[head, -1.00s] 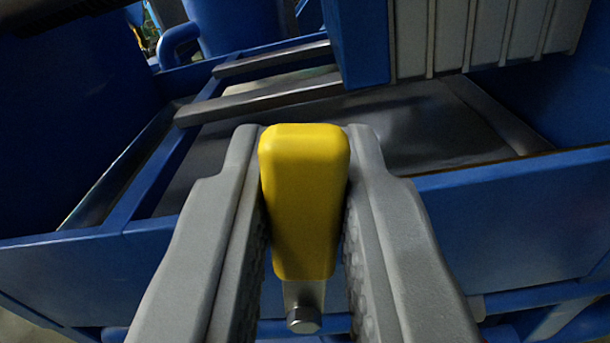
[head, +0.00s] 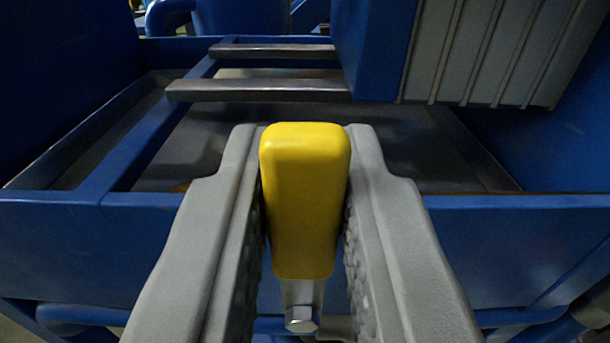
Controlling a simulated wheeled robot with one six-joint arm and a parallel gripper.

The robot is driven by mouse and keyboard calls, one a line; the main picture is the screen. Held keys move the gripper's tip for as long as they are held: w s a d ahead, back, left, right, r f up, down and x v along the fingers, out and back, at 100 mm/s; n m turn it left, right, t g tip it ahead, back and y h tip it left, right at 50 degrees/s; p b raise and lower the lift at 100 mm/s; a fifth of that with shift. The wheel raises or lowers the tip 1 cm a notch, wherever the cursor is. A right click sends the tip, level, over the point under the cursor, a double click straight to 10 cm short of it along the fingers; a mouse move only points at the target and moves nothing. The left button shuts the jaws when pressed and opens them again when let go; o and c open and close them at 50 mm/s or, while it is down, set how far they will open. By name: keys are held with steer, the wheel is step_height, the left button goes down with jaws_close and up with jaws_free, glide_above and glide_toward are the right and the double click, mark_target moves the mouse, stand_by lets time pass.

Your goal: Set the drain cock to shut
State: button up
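The drain cock's yellow handle (head: 304,200) is in the middle of the head view, with a metal stem and a bolt head (head: 301,318) at its lower end. My gripper (head: 305,150) has its two grey fingers on either side of the handle, closed against it near the fingertips. The handle points away from me, in line with the fingers. The valve body below is hidden, so I cannot tell the cock's setting from it.
A blue frame (head: 500,235) with a tray-like floor lies beyond the handle. Two dark metal bars (head: 260,90) cross it at the back left. A blue block with a grey ribbed side (head: 490,50) stands at the back right. Blue pipes (head: 80,315) run below the frame.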

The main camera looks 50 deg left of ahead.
steer(key=o, duration=0.4)
steer(key=v, duration=1.7)
steer(key=shift+s+d, duration=0.15)
